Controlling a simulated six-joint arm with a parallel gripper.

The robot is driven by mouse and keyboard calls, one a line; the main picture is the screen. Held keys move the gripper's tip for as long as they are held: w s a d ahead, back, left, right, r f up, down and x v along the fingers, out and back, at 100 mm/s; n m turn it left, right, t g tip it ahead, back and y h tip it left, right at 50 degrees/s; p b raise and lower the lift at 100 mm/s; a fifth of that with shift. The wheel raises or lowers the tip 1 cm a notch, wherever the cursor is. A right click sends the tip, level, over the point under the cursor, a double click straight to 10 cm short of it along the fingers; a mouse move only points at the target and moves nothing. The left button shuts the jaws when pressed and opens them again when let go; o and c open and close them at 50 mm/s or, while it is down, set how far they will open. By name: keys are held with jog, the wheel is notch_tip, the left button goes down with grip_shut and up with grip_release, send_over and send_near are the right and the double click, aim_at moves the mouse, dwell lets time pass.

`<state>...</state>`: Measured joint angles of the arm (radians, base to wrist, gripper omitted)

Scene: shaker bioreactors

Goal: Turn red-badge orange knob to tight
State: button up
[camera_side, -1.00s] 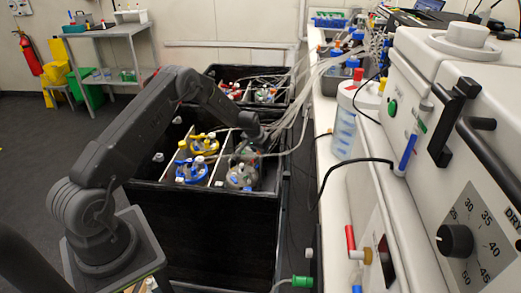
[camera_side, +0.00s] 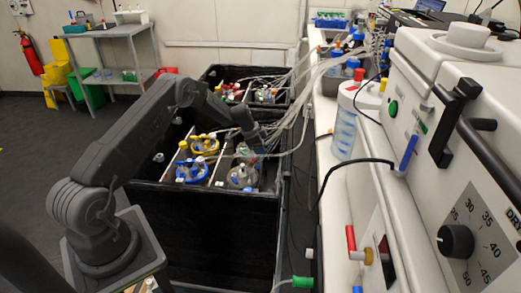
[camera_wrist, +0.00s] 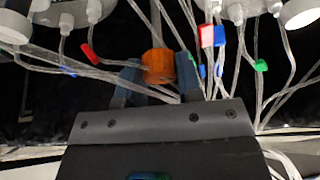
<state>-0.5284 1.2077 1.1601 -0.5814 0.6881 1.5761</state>
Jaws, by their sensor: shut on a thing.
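An orange knob (camera_wrist: 158,65) shows in the wrist view between the two blue-grey fingers of my gripper (camera_wrist: 159,75). My gripper is shut on it, one finger on each side. A red badge (camera_wrist: 90,53) sits on a clear tube to the left of the knob; I cannot tell whether it belongs to this knob. A red and white tag (camera_wrist: 206,37) is on the tubes to the right. In the side view my gripper (camera_side: 258,146) reaches down into the right part of the near black box, and the knob is hidden there.
The near black box (camera_side: 215,230) holds several bottles with yellow, blue and grey tops. Many clear tubes (camera_side: 300,85) run from them toward the bench and pass close to my gripper. A second black box (camera_side: 245,75) stands behind. The white bench and machine (camera_side: 420,60) stand at right.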

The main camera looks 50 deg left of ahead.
jog(key=m+g+h, duration=0.1)
jog(key=m, duration=0.3)
jog(key=shift+a, duration=0.15)
jog(key=shift+m+g+h, duration=0.3)
jog(key=shift+m+g, duration=0.5)
jog(key=shift+m, duration=1.1)
jog(key=o, duration=0.9)
jog(key=shift+r, duration=0.1)
jog(key=v, duration=1.3)
jog(key=shift+a+r, duration=0.15)
jog(key=shift+r, duration=0.1)
